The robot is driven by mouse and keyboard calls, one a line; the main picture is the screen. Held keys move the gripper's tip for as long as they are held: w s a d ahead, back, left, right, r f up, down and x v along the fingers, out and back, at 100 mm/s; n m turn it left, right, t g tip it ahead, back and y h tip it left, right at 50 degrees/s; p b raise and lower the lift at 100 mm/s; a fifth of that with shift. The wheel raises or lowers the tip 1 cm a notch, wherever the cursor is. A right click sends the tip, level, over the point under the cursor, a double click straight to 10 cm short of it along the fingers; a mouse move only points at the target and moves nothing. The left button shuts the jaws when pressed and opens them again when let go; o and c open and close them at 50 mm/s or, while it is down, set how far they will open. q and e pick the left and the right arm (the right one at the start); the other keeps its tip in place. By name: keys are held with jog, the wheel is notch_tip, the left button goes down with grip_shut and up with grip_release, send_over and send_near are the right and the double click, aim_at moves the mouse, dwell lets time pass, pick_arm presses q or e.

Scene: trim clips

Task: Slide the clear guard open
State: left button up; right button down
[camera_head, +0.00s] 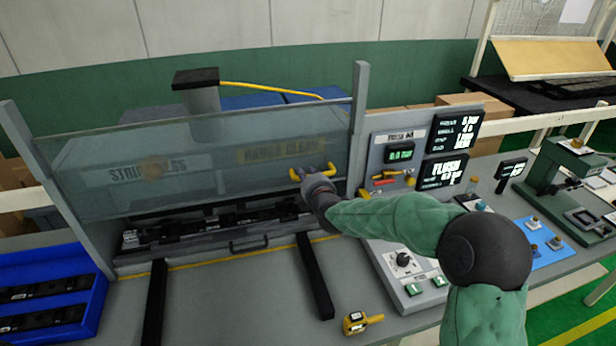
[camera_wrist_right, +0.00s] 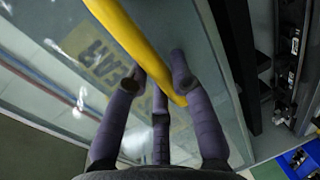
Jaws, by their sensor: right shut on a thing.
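The clear guard (camera_head: 215,165) is a see-through panel between two grey posts at the left of the head view. Its lower edge hangs above the fixture (camera_head: 210,226), with a gap under it. A yellow handle (camera_head: 311,173) sits at its lower right. My right gripper (camera_head: 312,183) is at this handle. In the right wrist view, its purple-grey fingers (camera_wrist_right: 160,88) close around the yellow bar (camera_wrist_right: 135,40), with the clear panel behind. My left gripper does not show.
A blue tray (camera_head: 98,300) with black parts stands at the left. Two black rails (camera_head: 315,278) run toward the front edge. A control panel (camera_head: 405,262) and screens (camera_head: 455,132) stand right of the guard. A yellow tool (camera_head: 358,322) lies at the front.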

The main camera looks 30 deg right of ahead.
jog(key=shift+r, duration=0.15)
jog(key=c, duration=1)
grip_release()
jog(key=shift+c, duration=0.2)
jog(key=v, duration=1.2)
